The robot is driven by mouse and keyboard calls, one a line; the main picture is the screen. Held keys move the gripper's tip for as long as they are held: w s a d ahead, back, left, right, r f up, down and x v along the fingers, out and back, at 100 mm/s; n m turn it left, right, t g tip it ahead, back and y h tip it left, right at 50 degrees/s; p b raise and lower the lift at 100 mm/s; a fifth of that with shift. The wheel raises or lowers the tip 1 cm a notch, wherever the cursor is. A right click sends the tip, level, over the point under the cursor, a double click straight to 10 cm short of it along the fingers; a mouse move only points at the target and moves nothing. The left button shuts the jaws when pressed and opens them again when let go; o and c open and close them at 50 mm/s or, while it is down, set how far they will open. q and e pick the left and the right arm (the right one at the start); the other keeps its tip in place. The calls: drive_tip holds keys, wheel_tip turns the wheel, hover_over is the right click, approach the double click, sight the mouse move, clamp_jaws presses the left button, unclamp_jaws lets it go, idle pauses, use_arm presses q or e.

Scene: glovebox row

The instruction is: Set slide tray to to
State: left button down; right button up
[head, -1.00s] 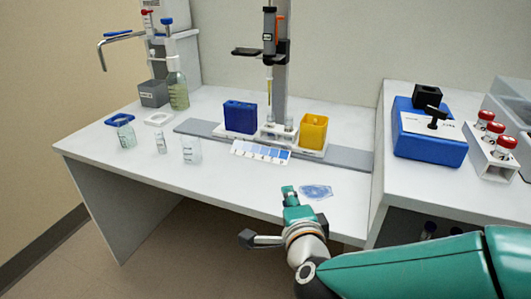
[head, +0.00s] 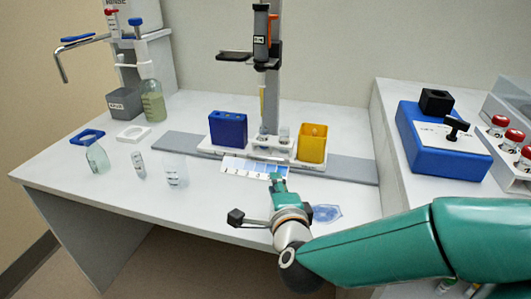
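A white slide tray (head: 275,152) sits on a long grey rail (head: 350,169) on the bench, below an upright stand. It carries a blue block (head: 228,128), a yellow block (head: 312,142) and small vials between them. A strip card with blue patches (head: 240,167) lies at its front edge. My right gripper (head: 278,180) points away from me just in front of the tray and covers part of the card's right side. Its fingers are small and seen from behind, so contact and opening are unclear. My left gripper is out of view.
A clear blue-tinted piece (head: 326,213) lies right of my gripper. Glassware (head: 175,171) stands front left, with a bottle (head: 152,101) behind.

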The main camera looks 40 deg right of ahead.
sight(267, 159)
drive_tip(key=x, duration=1.3)
drive_tip(key=shift+w, duration=0.2)
clamp_jaws()
